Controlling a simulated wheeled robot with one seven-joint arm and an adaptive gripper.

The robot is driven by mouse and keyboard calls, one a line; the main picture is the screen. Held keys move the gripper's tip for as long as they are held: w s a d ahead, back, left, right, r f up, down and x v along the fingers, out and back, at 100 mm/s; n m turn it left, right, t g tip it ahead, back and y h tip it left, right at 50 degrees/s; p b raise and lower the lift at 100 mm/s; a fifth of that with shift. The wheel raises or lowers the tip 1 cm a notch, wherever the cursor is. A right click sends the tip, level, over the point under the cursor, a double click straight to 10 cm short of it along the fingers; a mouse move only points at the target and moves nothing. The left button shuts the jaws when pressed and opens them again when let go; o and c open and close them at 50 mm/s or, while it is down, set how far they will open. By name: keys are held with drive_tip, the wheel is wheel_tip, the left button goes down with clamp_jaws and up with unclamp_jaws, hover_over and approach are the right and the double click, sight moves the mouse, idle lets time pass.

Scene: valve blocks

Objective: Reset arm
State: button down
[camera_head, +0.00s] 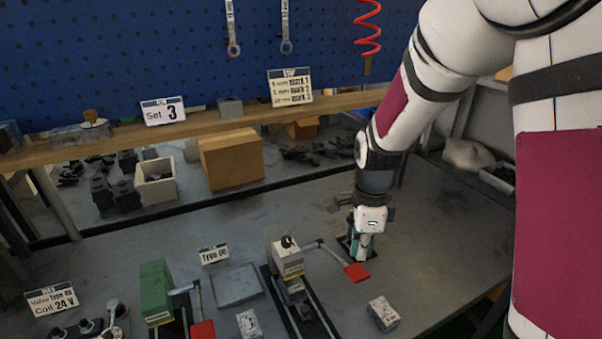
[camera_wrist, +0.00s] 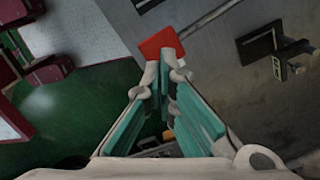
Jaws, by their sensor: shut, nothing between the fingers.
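My gripper (camera_head: 360,246) hangs from my white and maroon arm, fingers down, over the right part of the grey workbench (camera_head: 450,235). In the wrist view my gripper (camera_wrist: 168,68) has its teal fingers drawn together at the tips, with nothing seen between them. A red handle plate (camera_head: 357,272) on a lever stands just below and left of the fingertips in the head view. A red plate (camera_wrist: 168,44) also shows beyond the fingertips in the wrist view. I cannot tell whether the fingers touch anything.
A beige valve block (camera_head: 287,258) and a green one (camera_head: 156,291) stand on the bench front. A small grey block (camera_head: 383,313) lies at front right. A shelf (camera_head: 240,121) with signs and a cardboard box (camera_head: 231,158) are behind. The bench right of my gripper is mostly clear.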

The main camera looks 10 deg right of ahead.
drive_tip(key=s+r+n+t, duration=0.5)
drive_tip(key=s+r+n, duration=1.3)
drive_tip(key=r+n, duration=0.2)
drive_tip(key=shift+t+b, duration=0.3)
